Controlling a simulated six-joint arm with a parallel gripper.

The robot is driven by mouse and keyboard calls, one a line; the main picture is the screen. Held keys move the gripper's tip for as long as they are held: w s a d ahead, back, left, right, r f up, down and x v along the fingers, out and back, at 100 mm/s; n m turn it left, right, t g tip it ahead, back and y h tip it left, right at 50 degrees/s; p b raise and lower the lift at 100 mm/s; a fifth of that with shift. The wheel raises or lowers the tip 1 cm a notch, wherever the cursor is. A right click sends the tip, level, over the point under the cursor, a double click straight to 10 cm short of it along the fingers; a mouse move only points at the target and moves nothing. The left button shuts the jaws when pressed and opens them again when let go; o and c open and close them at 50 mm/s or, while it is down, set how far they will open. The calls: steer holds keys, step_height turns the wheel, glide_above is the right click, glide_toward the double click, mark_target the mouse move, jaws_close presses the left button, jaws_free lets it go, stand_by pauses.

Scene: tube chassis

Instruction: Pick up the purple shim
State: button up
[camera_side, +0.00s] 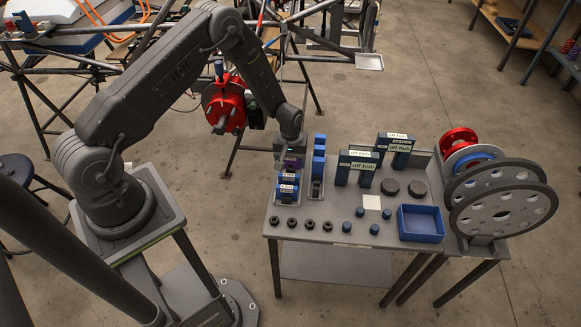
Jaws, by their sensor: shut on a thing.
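The purple shim (289,165) is a small purple piece at the left part of the grey work table (345,238). My gripper (292,157) points down from the arm's end and is shut on the purple shim, just above the rack of labelled pieces (287,188). The shim is small and partly hidden by the fingers. I cannot tell whether it still touches the rack.
Blue blocks (318,170) stand right of my gripper. Tall blue pieces labelled "off hub" (367,170) stand farther right. A blue tray (420,238), dark discs (389,187) and large grey wheels (503,211) are at the right. Dark nuts (291,223) line the front.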

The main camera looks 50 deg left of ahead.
steer(key=s+a+r, duration=0.6)
steer(key=s+a, duration=0.1)
steer(key=a, duration=0.2)
steer(key=shift+a+r, duration=0.2)
steer(key=shift+r, duration=0.2)
step_height(320, 180, up, 28)
steer(key=a, duration=2.9)
steer(key=shift+s+d+f, duration=0.1)
steer(key=shift+d+f, duration=0.05)
steer(key=shift+f, duration=2.45)
steer(key=shift+s+d+f, duration=0.15)
steer(key=shift+d+f, duration=0.05)
steer(key=shift+f, duration=2.4)
steer(key=shift+s+d+f, duration=0.1)
steer(key=shift+d+f, duration=0.05)
steer(key=shift+f, duration=2.45)
steer(key=shift+f, duration=0.25)
steer(key=shift+r, duration=0.2)
